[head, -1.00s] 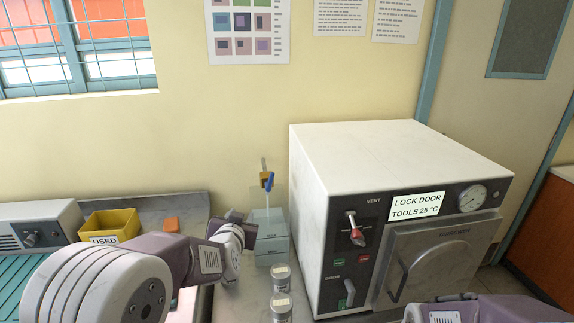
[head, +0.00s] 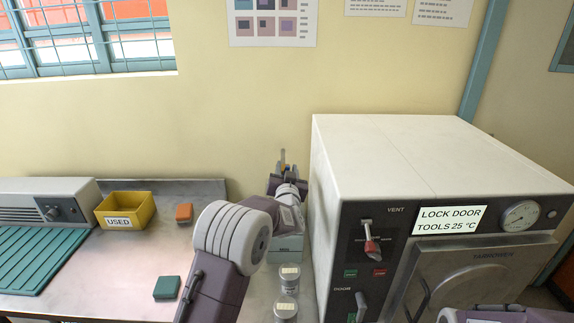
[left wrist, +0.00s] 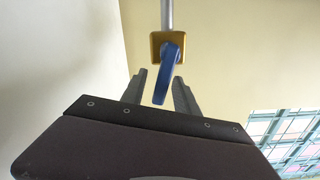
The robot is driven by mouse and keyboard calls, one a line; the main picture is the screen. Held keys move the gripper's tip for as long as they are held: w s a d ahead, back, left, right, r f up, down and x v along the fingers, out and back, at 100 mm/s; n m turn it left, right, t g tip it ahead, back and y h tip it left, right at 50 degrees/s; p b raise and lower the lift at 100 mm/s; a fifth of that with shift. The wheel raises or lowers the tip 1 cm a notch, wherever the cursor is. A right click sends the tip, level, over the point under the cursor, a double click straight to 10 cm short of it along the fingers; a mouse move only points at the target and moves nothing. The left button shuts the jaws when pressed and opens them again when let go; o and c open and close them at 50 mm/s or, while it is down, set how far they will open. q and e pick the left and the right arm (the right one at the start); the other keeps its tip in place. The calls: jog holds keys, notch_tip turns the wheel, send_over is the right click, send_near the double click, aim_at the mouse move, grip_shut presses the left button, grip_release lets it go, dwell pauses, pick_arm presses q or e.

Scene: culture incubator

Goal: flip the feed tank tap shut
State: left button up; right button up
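The feed tank tap has a yellow body (left wrist: 167,42) on a grey pipe and a blue lever (left wrist: 167,72), seen in the left wrist view. The lever points toward my left gripper (left wrist: 159,78). The two fingers are open, one on each side of the lever's end, with gaps visible; I cannot tell the depth. In the head view my left gripper (head: 284,180) is in front of the tap and hides the lever; only a bit of yellow and the pipe (head: 283,156) show above it. The tank (head: 288,248) is below, partly hidden. My right gripper is out of view.
The white incubator (head: 420,150) stands close on the right of the tank. Two lidded jars (head: 289,279) stand in front of the tank. A yellow USED bin (head: 126,210), an orange block (head: 184,212) and a green block (head: 167,288) lie on the bench to the left.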

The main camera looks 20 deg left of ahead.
pick_arm(q)
jog(key=shift+x, duration=0.95)
grip_shut()
jog(key=shift+s+a+f+n+b, duration=0.2)
jog(key=shift+a+n+b, duration=0.25)
jog(key=shift+n+b, duration=0.75)
jog(key=shift+a+r+n+b, duration=0.15)
jog(key=shift+n+b, duration=0.15)
jog(key=shift+r, duration=0.15)
grip_release()
